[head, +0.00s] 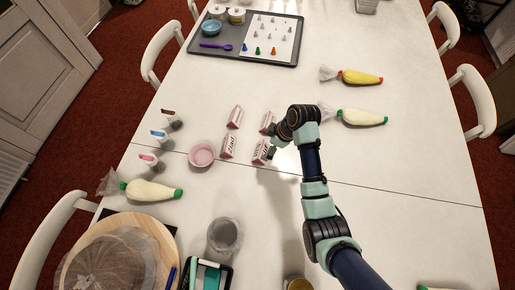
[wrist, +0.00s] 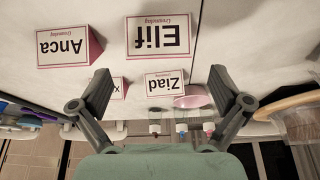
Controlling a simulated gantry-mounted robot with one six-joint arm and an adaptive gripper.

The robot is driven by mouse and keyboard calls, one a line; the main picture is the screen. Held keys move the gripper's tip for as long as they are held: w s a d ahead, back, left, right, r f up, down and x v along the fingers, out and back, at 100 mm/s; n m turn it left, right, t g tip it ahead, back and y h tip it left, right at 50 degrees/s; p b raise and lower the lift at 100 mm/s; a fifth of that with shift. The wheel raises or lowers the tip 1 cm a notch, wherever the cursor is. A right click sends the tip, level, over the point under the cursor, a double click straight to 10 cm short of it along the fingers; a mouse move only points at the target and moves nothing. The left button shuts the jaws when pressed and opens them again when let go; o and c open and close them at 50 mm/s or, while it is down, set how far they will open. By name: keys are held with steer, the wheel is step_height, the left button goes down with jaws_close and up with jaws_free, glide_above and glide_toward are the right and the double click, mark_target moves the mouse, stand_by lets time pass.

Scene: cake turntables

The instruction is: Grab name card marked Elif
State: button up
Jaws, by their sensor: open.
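The Elif name card (wrist: 158,38) is a white tent card with a pink border, upright on the table and upside down in the wrist view. It shows in the head view as the card (head: 260,152) just left of my gripper (head: 275,147). My gripper also shows in the wrist view (wrist: 161,87), its two fingers wide apart with nothing between them. The card stands beyond the fingertips, roughly centred between them, and they do not appear to touch it.
The Ziad card (wrist: 165,84) stands behind Elif, near a pink bowl (head: 202,154). The Anca card (wrist: 66,46) stands to one side, and a fourth card (head: 235,117) is partly hidden in the wrist view. Piping bags (head: 362,117) lie at right; table between is clear.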

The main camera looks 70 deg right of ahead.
mark_target(262, 149)
steer(key=b+x, duration=0.2)
steer(key=x, duration=0.4)
steer(key=shift+w+d, duration=0.1)
steer(key=shift+w, duration=0.2)
steer(key=c, duration=0.5)
